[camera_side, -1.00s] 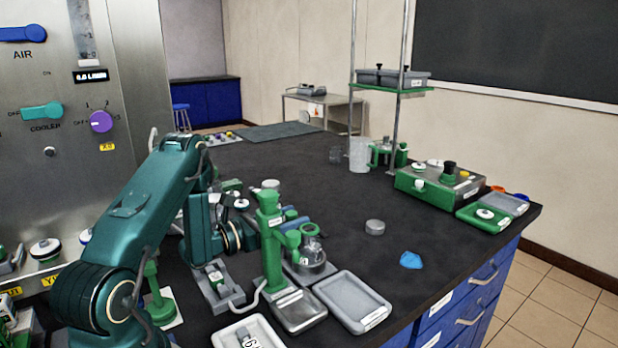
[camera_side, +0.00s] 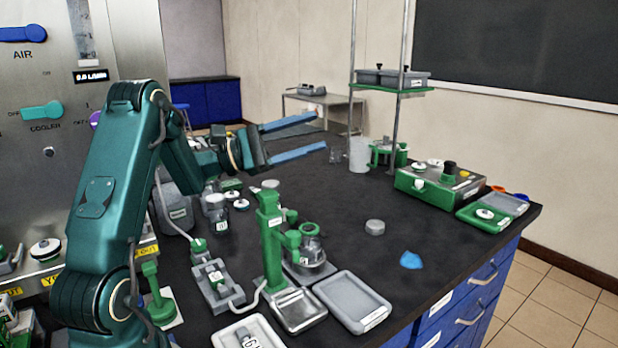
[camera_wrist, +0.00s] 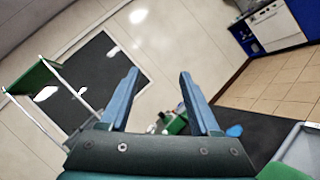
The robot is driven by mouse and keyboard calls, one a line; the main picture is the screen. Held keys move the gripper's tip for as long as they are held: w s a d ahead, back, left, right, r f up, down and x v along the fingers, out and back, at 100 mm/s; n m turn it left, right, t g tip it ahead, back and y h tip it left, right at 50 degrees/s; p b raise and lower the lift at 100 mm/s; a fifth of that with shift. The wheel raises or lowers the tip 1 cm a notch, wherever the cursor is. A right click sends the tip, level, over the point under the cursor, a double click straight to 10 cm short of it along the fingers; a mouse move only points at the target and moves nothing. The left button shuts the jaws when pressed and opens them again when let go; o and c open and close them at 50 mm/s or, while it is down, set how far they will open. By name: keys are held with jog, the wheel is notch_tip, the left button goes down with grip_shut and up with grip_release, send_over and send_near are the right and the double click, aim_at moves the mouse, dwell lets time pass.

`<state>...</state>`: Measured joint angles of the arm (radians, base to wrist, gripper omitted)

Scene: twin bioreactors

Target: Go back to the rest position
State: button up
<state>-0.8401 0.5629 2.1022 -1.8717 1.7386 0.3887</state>
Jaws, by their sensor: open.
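My gripper (camera_side: 293,138) is raised above the bench and points to the right in the side view. Its two blue fingers are spread apart with nothing between them. In the wrist view my gripper (camera_wrist: 155,92) also shows open and empty, with the wall and dark board behind it. The green stand with a glass vessel (camera_side: 270,240) is below and in front of it, apart from the fingers.
The dark bench (camera_side: 345,215) has free room in its middle. A grey puck (camera_side: 375,227) and a blue piece (camera_side: 411,260) lie there. A grey tray (camera_side: 352,300) is at the front. A tall rod frame (camera_side: 398,130) and a green-grey box (camera_side: 438,183) stand at the right.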

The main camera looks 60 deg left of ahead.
jog(key=s+d+m+g+h, duration=0.3)
jog(key=d+m+g, duration=0.45)
jog(key=d, duration=0.45)
jog(key=s+d+f+m+g+y, duration=0.3)
jog(key=s+d+f+m+g, duration=0.25)
jog(key=s+d+g, duration=0.35)
jog(key=s+a+f+m+t+y, duration=0.4)
jog(key=s+a+f+m+y, duration=0.1)
jog(key=y, duration=0.6)
jog(key=s+f+m, duration=0.1)
jog(key=s+m, duration=0.1)
jog(key=s, duration=0.1)
jog(key=shift+a, duration=0.25)
